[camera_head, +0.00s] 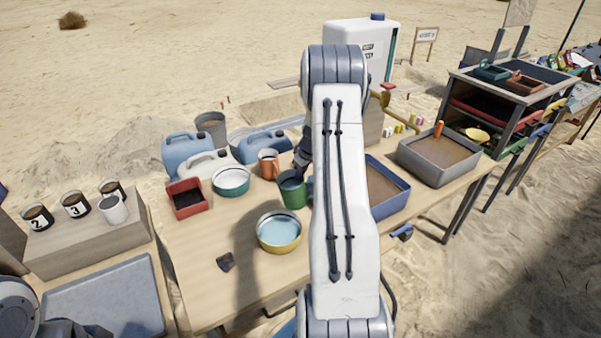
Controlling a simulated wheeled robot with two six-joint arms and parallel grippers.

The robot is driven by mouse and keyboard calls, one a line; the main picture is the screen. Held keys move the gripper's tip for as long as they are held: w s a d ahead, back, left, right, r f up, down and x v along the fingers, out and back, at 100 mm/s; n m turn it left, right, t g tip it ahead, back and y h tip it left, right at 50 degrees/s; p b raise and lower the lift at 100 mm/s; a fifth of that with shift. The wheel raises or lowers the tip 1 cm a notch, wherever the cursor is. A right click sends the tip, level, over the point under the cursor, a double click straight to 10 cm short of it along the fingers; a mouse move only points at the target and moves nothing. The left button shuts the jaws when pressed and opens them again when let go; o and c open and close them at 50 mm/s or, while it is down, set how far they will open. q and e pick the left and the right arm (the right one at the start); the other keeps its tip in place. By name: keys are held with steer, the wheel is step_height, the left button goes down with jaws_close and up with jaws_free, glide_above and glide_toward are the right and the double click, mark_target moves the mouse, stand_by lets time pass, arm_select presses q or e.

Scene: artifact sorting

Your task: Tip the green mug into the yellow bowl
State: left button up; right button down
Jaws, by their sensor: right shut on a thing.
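The green mug (293,194) is near the middle of the wooden table, just left of my right arm. It looks upright; I cannot tell whether its base touches the table. My right gripper (302,163) is at the mug's upper right and shut on it; my arm hides part of the gripper and of the mug's right side. The yellow bowl (279,242) stands on the table in front of the mug, with pale blue inside. My left arm shows only in the lower left corner, and its gripper is not clearly visible.
An orange mug (268,164), a green-rimmed bowl (231,181) and a red box (187,198) stand behind and left. A blue tray (398,207) and a grey tray (446,156) lie right. A small dark piece (225,262) lies on the clear front left table.

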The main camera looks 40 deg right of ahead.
mark_target(299, 185)
steer(key=shift+a+f+h+p, duration=0.15)
steer(key=shift+f+h+p, duration=0.2)
steer(key=shift+h+p, duration=0.4)
steer(key=shift+f+n+h, duration=0.35)
steer(key=shift+n+h, duration=0.05)
steer(key=shift+h, duration=0.45)
steer(key=shift+a+f+b, duration=0.1)
steer(key=shift+f+b, duration=0.15)
steer(key=shift+b, duration=0.2)
steer(key=shift+a+f+h+b, duration=0.15)
steer(key=shift+f+h+b, duration=0.2)
steer(key=shift+h, duration=0.25)
steer(key=shift+a+f+h+b, duration=0.3)
steer(key=shift+f+h+b, duration=0.25)
steer(key=shift+b, duration=0.6)
steer(key=shift+a+f+n+t+h+b, duration=0.25)
steer(key=shift+f+h+b, duration=0.35)
steer(key=shift+b, duration=0.85)
steer(key=shift+a+f+n+t+h+b, duration=0.25)
steer(key=shift+h+b, duration=0.4)
steer(key=shift+b, duration=0.75)
steer(key=shift+a+f+h+b, duration=0.55)
steer(key=shift+h+b, duration=0.25)
steer(key=shift+b, duration=1.35)
